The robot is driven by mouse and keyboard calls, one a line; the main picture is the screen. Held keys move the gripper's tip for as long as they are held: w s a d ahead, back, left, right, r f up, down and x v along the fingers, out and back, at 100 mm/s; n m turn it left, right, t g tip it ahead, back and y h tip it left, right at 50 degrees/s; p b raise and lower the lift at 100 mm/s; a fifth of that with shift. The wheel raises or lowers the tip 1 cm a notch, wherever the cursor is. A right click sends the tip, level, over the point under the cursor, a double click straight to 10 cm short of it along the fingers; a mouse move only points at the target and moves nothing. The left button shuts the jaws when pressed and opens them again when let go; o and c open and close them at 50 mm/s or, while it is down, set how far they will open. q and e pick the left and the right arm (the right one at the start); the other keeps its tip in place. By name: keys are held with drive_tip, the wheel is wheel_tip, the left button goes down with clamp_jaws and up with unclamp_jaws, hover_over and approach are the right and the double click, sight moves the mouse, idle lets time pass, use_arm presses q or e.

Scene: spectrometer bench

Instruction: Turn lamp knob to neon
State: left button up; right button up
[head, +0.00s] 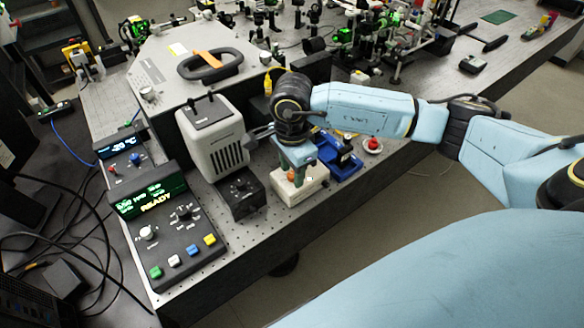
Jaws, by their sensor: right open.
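A pale grey lamp housing (208,140) with a vented front and a dark top handle stands on the perforated bench. In front of it sits a small black box (240,196) with a dark knob (240,186) on its top. The markings around the knob are too small to read, so I cannot tell its setting. My right gripper (298,176) points down, to the right of the black box and apart from the knob. It is open, above a white block (300,188) with small coloured parts. My left gripper is not in view.
A control console (175,245) with a "READY" display, knobs and coloured buttons stands at left. A smaller display unit (122,155) is behind it. A blue tray (340,165) and a red button (372,145) lie right of the gripper. The bench front edge is near.

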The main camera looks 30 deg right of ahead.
sight(292, 174)
wheel_tip(292, 174, up, 14)
drive_tip(key=shift+f+b, duration=0.25)
drive_tip(key=shift+b, duration=0.2)
idle(0.4)
